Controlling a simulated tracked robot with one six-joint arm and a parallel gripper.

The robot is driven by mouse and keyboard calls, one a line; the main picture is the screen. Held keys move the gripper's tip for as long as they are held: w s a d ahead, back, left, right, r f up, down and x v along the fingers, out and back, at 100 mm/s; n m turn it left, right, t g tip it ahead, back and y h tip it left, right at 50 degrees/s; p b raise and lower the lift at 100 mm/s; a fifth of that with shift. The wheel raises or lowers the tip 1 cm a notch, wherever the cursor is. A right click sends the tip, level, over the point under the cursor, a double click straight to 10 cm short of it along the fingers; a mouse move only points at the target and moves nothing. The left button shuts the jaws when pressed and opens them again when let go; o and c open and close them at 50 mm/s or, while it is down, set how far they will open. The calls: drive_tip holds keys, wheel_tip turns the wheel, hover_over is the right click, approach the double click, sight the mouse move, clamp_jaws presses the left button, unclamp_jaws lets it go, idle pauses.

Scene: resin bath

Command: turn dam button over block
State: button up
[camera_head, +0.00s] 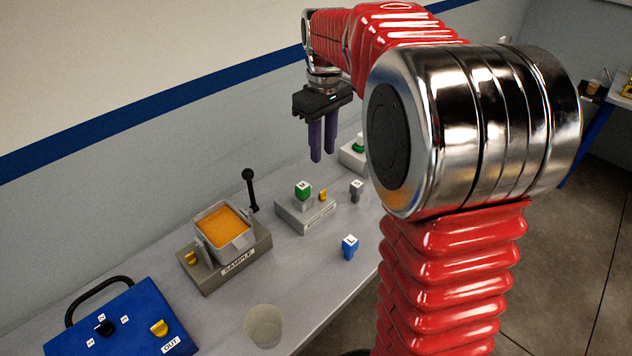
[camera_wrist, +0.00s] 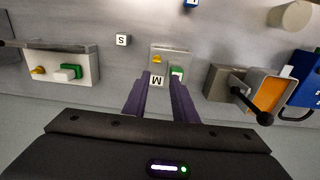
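A grey station (camera_head: 309,213) on the bench has a label on its front. On it stands a green block (camera_head: 303,191) with a white lettered top, which reads M in the wrist view (camera_wrist: 157,81). Beside the block is a small yellow button (camera_head: 323,195), also in the wrist view (camera_wrist: 157,59). Which control is the dam button I cannot tell for sure. My gripper (camera_head: 323,157) is open and empty, with its purple fingers pointing down, well above the bench.
A grey block (camera_head: 356,190) marked S and a blue block (camera_head: 350,247) stand on the bench nearby. Left are the SAMPLE bath (camera_head: 237,268) with orange resin, an upright black lever (camera_head: 250,190) and a blue case (camera_head: 120,325). A white box (camera_head: 352,155) stands beyond.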

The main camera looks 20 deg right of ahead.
sight(322, 191)
drive_tip(key=shift+w+d+f, duration=0.3)
drive_tip(key=shift+w+d, duration=0.05)
drive_tip(key=shift+w, duration=0.15)
drive_tip(key=shift+f, duration=0.1)
wheel_tip(322, 191, down, 14)
drive_tip(key=shift+r, duration=0.2)
idle(0.4)
clamp_jaws()
drive_tip(key=shift+a, duration=0.2)
drive_tip(key=shift+d, duration=0.1)
